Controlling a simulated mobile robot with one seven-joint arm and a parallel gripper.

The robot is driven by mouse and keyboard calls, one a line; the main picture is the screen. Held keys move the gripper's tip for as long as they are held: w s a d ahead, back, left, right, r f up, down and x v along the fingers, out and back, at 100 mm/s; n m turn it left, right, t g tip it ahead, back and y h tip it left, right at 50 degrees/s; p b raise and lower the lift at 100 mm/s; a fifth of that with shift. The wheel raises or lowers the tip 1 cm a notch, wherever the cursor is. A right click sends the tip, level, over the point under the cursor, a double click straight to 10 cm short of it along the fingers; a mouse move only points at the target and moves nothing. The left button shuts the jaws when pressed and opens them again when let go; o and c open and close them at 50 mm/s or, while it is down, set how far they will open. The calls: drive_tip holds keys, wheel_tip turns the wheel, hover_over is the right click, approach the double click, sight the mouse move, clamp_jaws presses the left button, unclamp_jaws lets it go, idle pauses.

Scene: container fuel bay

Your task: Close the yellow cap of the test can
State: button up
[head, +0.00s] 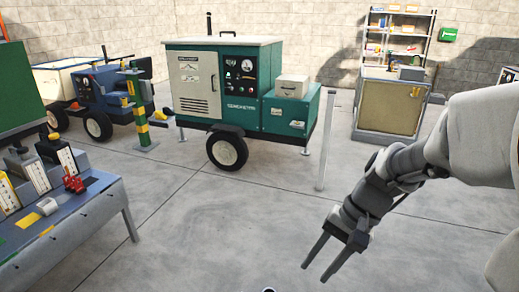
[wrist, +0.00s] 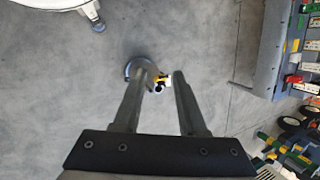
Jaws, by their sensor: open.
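My gripper (head: 315,272) is open and empty, pointing down and to the left at the right of the head view. In the wrist view its two fingers (wrist: 162,72) reach out above the floor. Beyond them, partly hidden by the left finger, is a grey round stand or disc (wrist: 131,69) with a small yellow, white and black item (wrist: 164,78) at its right. This item may be the test can with its yellow cap, but it is too small to tell. The state of the cap cannot be seen. The fingers appear apart from it.
A blue-grey table (head: 99,214) with several containers stands at the left. A green generator (head: 292,117) on wheels stands at the back centre, beside a thin post (head: 326,140). A cabinet (head: 388,105) stands at the back right. The floor between is clear.

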drive_tip(key=w+d+f+m+t+y+b, duration=0.1)
drive_tip(key=w+f+m+t+y+b, duration=0.4)
drive_tip(key=f, duration=0.9)
drive_tip(key=w+d+f+m+y+b, duration=0.1)
drive_tip(key=w+f+m+y+b, duration=0.15)
drive_tip(key=f+m, duration=0.75)
drive_tip(key=w+f+m+t+y+b, duration=0.25)
drive_tip(key=w+f+y+b, duration=0.2)
drive_tip(key=f, duration=1.25)
drive_tip(key=s+b+x, duration=0.1)
drive_tip(key=b+x, duration=0.2)
drive_tip(key=x, duration=1.3)
drive_tip(key=shift+w+a+f, duration=0.15)
drive_tip(key=shift+w+a, duration=0.05)
drive_tip(key=shift+a, duration=0.25)
clamp_jaws()
drive_tip(key=shift+s+a+f, duration=0.1)
drive_tip(key=shift+s+f, duration=0.05)
drive_tip(key=shift+s, duration=0.05)
